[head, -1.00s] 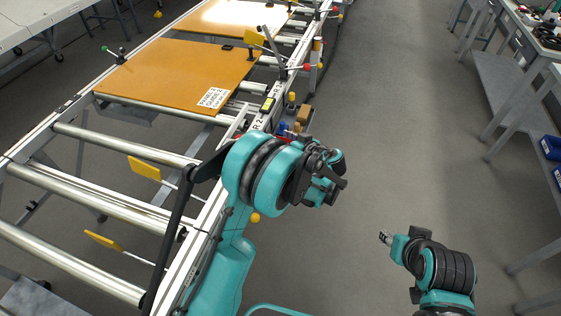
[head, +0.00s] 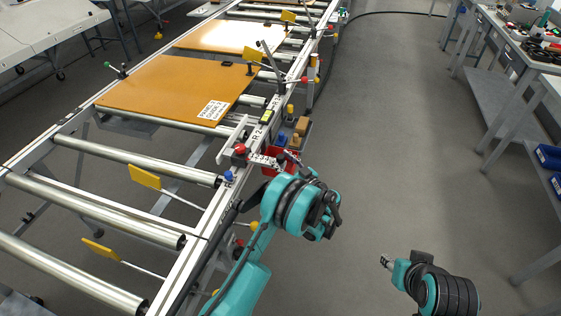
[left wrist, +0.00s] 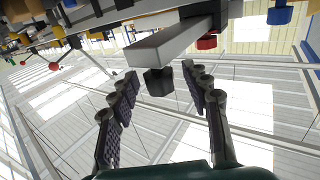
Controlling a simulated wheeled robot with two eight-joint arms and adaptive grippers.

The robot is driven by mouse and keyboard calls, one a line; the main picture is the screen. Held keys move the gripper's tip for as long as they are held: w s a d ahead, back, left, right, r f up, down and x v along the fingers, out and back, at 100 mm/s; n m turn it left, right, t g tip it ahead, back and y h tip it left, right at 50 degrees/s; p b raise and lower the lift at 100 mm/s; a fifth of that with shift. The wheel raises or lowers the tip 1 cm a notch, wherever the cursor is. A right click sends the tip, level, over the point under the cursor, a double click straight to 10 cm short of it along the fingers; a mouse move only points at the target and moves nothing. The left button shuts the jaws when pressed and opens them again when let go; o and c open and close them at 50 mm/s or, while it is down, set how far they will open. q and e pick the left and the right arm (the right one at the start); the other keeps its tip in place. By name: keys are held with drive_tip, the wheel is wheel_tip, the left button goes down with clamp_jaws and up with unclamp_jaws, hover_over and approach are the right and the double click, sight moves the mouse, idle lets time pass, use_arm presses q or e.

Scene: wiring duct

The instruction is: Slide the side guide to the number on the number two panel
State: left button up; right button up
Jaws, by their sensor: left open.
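The orange panel (head: 165,88) lies on the rollers with a white printed label (head: 212,110), whose text is too small to read surely. Nearer, the pale side guide (head: 233,140) stands at the right rail with a red knob (head: 240,149) and a white number scale (head: 266,160). In the left wrist view my left gripper (left wrist: 160,105) is open, its fingers apart on either side of a grey bar's black end (left wrist: 158,82). Contact cannot be told. In the head view its fingers are largely hidden by my wrist. My right gripper (head: 385,262) is low over the floor, its jaws unclear.
A blue knob (head: 228,177) sits on the rail near the guide. Red and blue bins (head: 290,135) hang beside the rail. The aisle floor (head: 400,120) is clear, with a workbench (head: 500,95) at right.

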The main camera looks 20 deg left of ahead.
use_arm(q)
drive_tip(key=shift+w+a, duration=0.25)
drive_tip(key=shift+a, duration=0.1)
clamp_jaws()
drive_tip(key=shift+a, duration=1.05)
unclamp_jaws()
drive_tip(key=shift+d, duration=0.15)
drive_tip(key=v, duration=1.2)
drive_tip(key=shift+w+r, duration=0.1)
